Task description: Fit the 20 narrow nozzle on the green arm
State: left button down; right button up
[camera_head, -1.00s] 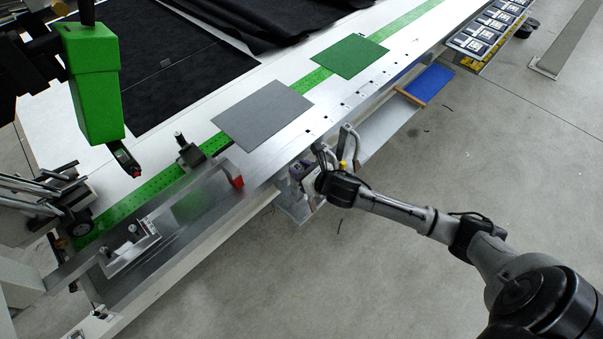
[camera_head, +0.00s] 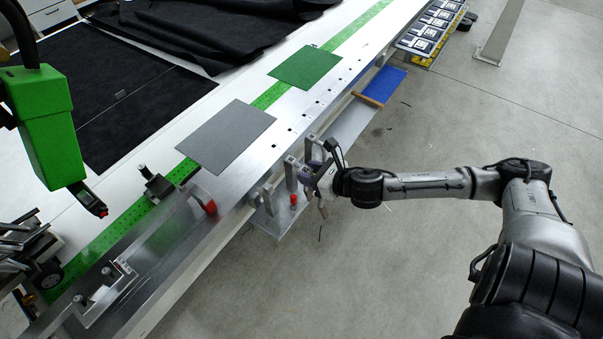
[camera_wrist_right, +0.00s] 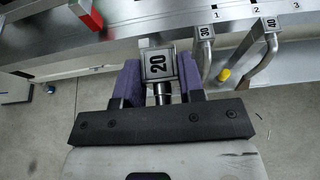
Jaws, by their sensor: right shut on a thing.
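The nozzle marked 20 (camera_wrist_right: 158,68) is a grey metal block with a short tube, seen in the right wrist view. My right gripper (camera_wrist_right: 157,84) is shut on it, with a purple finger on each side. In the head view the right gripper (camera_head: 316,176) is beside the nozzle rack (camera_head: 277,222) at the table's near edge; the nozzle itself is hard to make out there. The green arm (camera_head: 45,125) hangs over the table at the left, with a black, red-tipped end (camera_head: 95,205) pointing down. My left gripper is not in view.
Bent nozzles marked 30 (camera_wrist_right: 206,45) and 40 (camera_wrist_right: 267,48) stand beside the held one. A yellow peg (camera_wrist_right: 223,75) is between them. A grey plate (camera_head: 226,136) and a green plate (camera_head: 306,67) lie on the table.

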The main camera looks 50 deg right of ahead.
jog(key=shift+s+r+p, duration=0.2)
jog(key=shift+r+p, duration=0.15)
jog(key=shift+r, duration=0.15)
jog(key=shift+r+p, duration=0.8)
jog(key=shift+p, duration=0.1)
jog(key=shift+w, duration=0.1)
